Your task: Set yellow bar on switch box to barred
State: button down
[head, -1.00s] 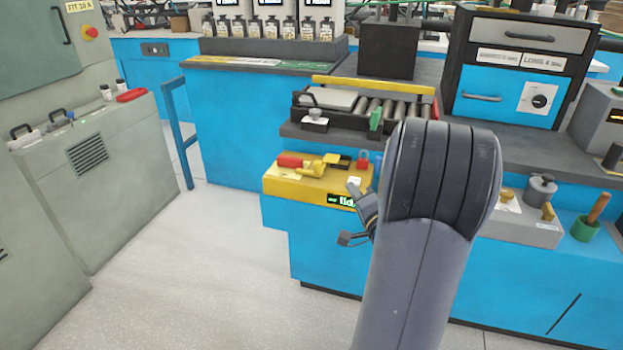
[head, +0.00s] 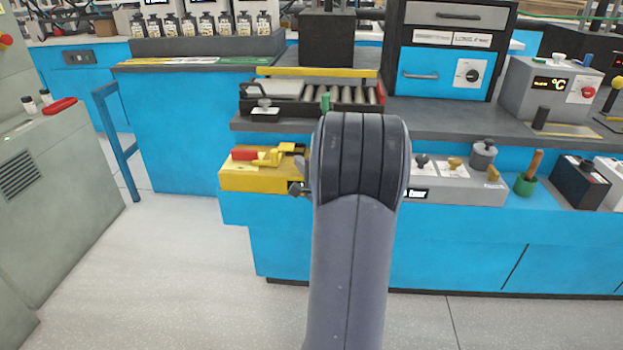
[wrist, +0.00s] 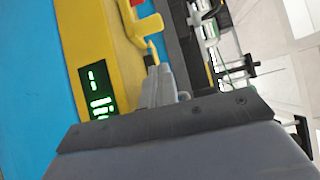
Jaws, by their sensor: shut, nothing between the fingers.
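The yellow switch box (head: 240,181) sits on the blue bench, left of my arm in the head view. The yellow bar (head: 268,158) lies on its top beside a red block (head: 243,154). In the wrist view the box (wrist: 102,35) fills the left-centre, with a green-lit display (wrist: 96,92) on it. The yellow bar (wrist: 143,24) shows at the top. My gripper (wrist: 152,66) is shut and empty, its tips right by the bar's lower end; I cannot tell if they touch. In the head view my arm hides most of the gripper and the box's right end.
A roller tray (head: 360,92) stands on the dark counter behind the box. A grey control box (head: 450,188) with knobs is right of my arm. A blue rail (head: 118,145) stands at left. The floor (head: 180,270) in front is clear.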

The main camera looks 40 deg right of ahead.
aim_at(272, 157)
jog(key=shift+w+a+b, duration=0.25)
jog(key=shift+w+a, duration=0.25)
jog(key=shift+w, duration=0.4)
jog(key=shift+w+a+b, duration=0.25)
jog(key=shift+w+a, duration=0.25)
jog(key=shift+w, duration=0.4)
jog(key=shift+w+a+r+p, duration=0.1)
jog(key=shift+w+a+p, duration=0.25)
jog(key=shift+w+a, duration=0.7)
